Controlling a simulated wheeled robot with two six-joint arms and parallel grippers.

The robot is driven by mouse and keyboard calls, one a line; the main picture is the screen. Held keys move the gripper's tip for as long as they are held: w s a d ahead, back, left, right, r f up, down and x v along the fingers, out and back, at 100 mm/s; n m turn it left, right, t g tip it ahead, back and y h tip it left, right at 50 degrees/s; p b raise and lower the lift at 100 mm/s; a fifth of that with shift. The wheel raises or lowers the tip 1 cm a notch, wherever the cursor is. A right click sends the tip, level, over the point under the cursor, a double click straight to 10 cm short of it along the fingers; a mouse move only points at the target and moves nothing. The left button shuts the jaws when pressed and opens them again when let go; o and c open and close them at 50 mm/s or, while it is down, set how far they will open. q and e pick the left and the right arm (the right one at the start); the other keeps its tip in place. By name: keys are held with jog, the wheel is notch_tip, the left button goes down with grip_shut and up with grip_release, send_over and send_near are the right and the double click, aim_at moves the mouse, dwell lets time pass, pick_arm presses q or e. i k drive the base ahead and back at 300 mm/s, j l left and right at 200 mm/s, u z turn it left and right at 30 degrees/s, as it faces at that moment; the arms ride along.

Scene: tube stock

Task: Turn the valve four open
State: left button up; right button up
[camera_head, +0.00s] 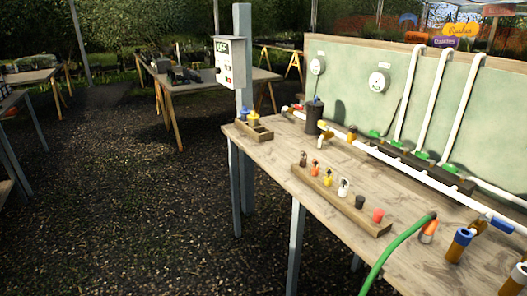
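A row of several green valve pieces (421,156) sits along a dark manifold strip (400,157) at the back of the wooden bench (285,150), below white vertical pipes (440,95). A blue handle (503,225) sits on the long white pipe (400,174) at the right. A yellow handle (325,127) sits near the pipe's far end. No numbers are readable, so I cannot tell which one is valve four or whether any is open. Neither of my grippers shows in this view.
A wooden rack with several coloured fittings (343,188) lies along the bench front. A green hose (397,243) with an orange end crosses the right front. A dark cylinder (314,117) and a small box (254,129) stand at the far end. A grey post carries a control box (231,66).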

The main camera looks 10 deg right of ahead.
aim_at(447, 167)
jog(key=z, duration=1.5)
